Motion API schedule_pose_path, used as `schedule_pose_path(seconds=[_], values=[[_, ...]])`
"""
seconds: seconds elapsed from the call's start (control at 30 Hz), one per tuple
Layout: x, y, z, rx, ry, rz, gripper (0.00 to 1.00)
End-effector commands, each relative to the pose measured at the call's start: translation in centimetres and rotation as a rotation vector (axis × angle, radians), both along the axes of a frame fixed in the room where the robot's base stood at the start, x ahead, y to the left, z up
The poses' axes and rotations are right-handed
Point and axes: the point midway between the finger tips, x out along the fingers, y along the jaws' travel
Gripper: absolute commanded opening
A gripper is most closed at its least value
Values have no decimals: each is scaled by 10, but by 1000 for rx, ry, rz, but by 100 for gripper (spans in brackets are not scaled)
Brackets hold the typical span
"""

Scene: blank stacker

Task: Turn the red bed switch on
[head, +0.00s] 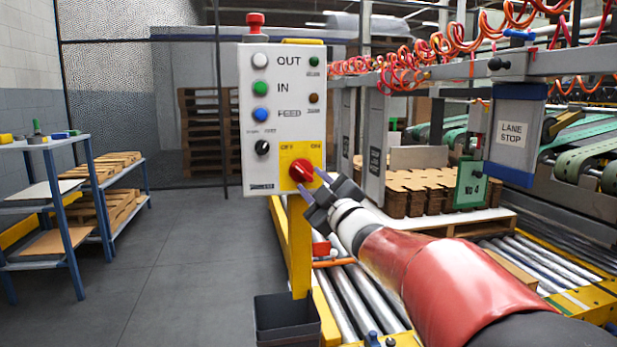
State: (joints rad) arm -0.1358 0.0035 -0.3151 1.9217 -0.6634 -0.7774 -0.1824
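The red bed switch (301,170) is a round red knob on a yellow plate (288,152) marked OFF and ON, low on the right of a white control panel (253,110). I cannot tell whether a finger touches the knob. I see nothing held between the fingers. The knob's exact pointing direction is hard to read.
Above the switch are white, green and blue buttons (260,115) and a black selector (262,147). A red button (255,22) tops the panel. A yellow post (299,245) carries it above a dark bin (286,320). Rollers (350,295) lie right; open floor (170,260) lies left.

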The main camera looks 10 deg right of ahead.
Motion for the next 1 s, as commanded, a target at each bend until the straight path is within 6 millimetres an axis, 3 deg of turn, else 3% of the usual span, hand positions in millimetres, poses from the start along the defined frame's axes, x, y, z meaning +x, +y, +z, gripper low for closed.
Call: schedule_pose_path(seconds=[0.2,0.53,0.8,1.0], values=[[23,7,7,1,0,0,36],[26,8,8,1,0,-1,36],[26,7,8,2,1,-1,1],[26,8,7,4,0,-1,0]])
